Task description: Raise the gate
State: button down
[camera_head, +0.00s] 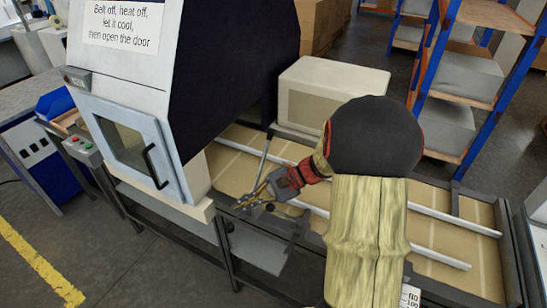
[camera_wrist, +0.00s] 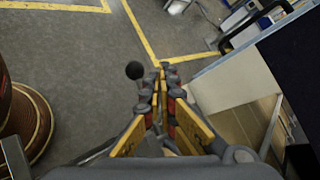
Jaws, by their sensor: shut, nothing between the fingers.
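My gripper (camera_head: 245,203) is over the conveyor's near side, beside the machine's outlet. In the wrist view its fingers (camera_wrist: 164,72) are together, with nothing between them. A black ball-shaped knob (camera_wrist: 134,70) shows just left of the fingertips, apart from them in the picture; its depth is unclear. A thin grey rod (camera_head: 264,155) with a dark tip rises behind my gripper in the head view. A dark bar (camera_head: 298,232) stands at the conveyor's near edge, right of my gripper. I cannot tell which part is the gate; my arm hides some of this area.
The grey machine (camera_head: 118,75) has a shut windowed door with a black handle (camera_head: 155,166) left of my gripper. The conveyor (camera_head: 450,238) has light rails and a brown belt. A beige box (camera_head: 331,92) stands behind it. Blue and orange shelves (camera_head: 440,80) stand farther back.

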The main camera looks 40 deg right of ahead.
jog(key=s+d+r+m+t+h, duration=0.1)
jog(key=d+m+t+h, duration=0.7)
jog(key=d, duration=1.6)
jog(key=w+a, duration=0.1)
jog(key=w, duration=0.2)
jog(key=w+a+n+t+y+b, duration=0.1)
jog(key=w, duration=0.2)
jog(key=w+a+y, duration=0.1)
jog(key=w, duration=0.2)
jog(key=shift+w+f+n+t+b, duration=0.25)
jog(key=shift+f+n+t+b, duration=0.05)
jog(key=shift+n+t+b, duration=0.1)
jog(key=s+a+r, duration=0.1)
jog(key=a+r, duration=0.1)
jog(key=shift+s+a+r, duration=0.25)
jog(key=shift+s+r, duration=0.05)
jog(key=shift+s, duration=0.1)
